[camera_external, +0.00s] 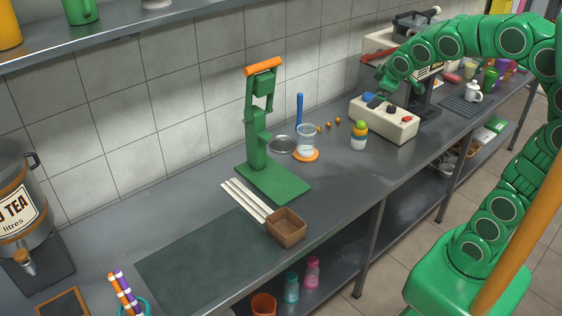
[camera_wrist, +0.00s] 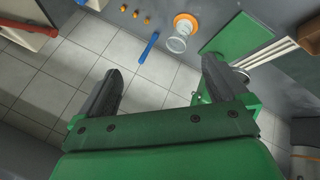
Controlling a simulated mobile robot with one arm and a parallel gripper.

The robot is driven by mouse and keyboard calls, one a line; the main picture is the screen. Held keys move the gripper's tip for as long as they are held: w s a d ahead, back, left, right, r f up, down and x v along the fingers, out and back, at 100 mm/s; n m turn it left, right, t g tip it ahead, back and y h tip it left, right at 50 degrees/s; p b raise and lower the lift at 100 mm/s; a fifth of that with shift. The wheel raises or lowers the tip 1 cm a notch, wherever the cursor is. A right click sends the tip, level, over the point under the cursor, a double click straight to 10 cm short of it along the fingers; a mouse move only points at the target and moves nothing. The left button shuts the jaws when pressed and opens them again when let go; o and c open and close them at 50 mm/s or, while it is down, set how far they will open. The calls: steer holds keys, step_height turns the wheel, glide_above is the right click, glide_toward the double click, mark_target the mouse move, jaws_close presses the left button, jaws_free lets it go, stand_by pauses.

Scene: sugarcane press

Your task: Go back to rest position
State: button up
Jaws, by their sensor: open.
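My gripper (camera_wrist: 158,88) is open and empty in the wrist view, with its two dark fingers spread apart and tiled wall behind them. In the external view my green arm reaches over the back right part of the counter, and its end (camera_external: 384,88) is above the cream box with buttons (camera_external: 384,119). The fingers are too small there to make out. The green press (camera_external: 257,145) with an orange handle stands upright on the counter, left of my arm and apart from it. Its green base (camera_wrist: 225,42) also shows in the wrist view.
A clear cup (camera_external: 306,141) stands on an orange disc, near a blue stick (camera_external: 299,111) and a stacked coloured bottle (camera_external: 359,135). White strips (camera_external: 247,200) and a brown box (camera_external: 286,227) lie in front of the press. The counter's front left is mostly clear.

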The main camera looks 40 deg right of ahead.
steer(key=s+a+f+m+g, duration=0.1)
steer(key=s+f+m+g, duration=0.1)
steer(key=s, duration=0.7)
steer(key=s+a+f+m+g+y, duration=0.1)
steer(key=s+a+f+m+g, duration=0.1)
steer(key=s, duration=0.8)
steer(key=s+a+f+m+g+y, duration=0.1)
steer(key=s+f+g, duration=0.3)
steer(key=s, duration=0.6)
step_height(320, 180, down, 2)
steer(key=shift+s+a+f+m, duration=0.1)
steer(key=shift+s+a+m, duration=0.1)
steer(key=shift+m, duration=0.5)
